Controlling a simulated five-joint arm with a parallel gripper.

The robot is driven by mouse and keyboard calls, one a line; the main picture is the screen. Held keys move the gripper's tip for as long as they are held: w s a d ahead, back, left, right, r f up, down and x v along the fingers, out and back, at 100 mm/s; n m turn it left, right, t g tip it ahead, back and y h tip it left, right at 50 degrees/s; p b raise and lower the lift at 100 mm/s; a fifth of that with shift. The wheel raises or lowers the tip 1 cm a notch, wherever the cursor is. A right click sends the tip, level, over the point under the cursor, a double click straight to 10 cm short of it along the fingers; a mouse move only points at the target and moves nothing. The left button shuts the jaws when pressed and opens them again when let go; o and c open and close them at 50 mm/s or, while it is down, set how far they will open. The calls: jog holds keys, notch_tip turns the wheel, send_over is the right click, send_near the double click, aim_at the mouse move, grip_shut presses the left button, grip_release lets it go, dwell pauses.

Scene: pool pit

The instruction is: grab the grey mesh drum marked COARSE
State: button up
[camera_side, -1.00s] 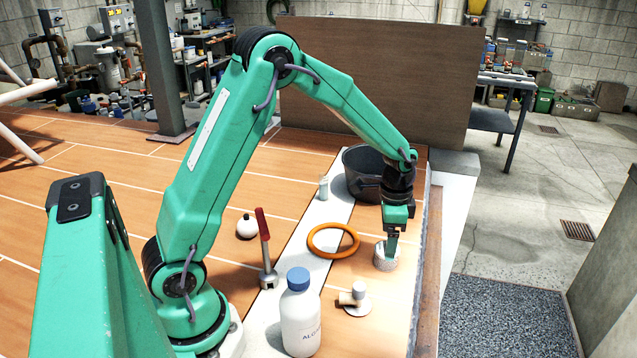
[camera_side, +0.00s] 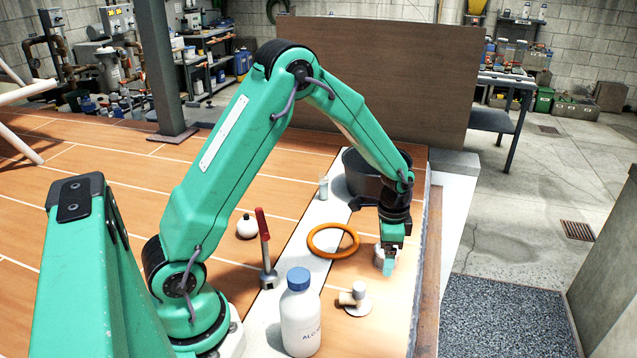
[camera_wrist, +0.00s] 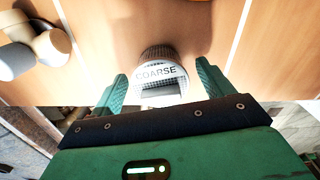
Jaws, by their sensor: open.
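The grey mesh drum (camera_wrist: 160,72) shows in the wrist view with the word COARSE on its light band. It lies between the two green fingers of my gripper (camera_wrist: 160,92), which are spread apart, with a gap visible on each side. In the side view my gripper (camera_side: 388,264) is low over the right part of the tiled surface. It hides most of the drum (camera_side: 378,254) there, and only a pale sliver shows beside the fingers. I cannot tell how far the fingers reach down around the drum.
An orange ring (camera_side: 333,254) lies left of my gripper. A black bucket (camera_side: 362,170) stands behind it. A white fitting with a tan stub (camera_side: 356,300) and a white ALGAE-type bottle (camera_side: 300,318) are in front.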

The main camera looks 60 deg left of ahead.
jog(key=c, duration=1.1)
jog(key=shift+r, duration=0.15)
jog(key=shift+r, duration=0.55)
jog(key=r, duration=0.3)
jog(key=shift+s+d+r, duration=0.1)
jog(key=shift+d, duration=0.2)
jog(key=s+d+r, duration=0.1)
jog(key=d+r, duration=0.1)
jog(key=d, duration=0.1)
jog(key=s+d+r, duration=0.2)
jog(key=d, duration=0.1)
jog(key=s+d+r, duration=0.2)
jog(key=d, duration=0.1)
jog(key=shift+s+d+r, duration=0.2)
jog(key=shift+d, duration=0.15)
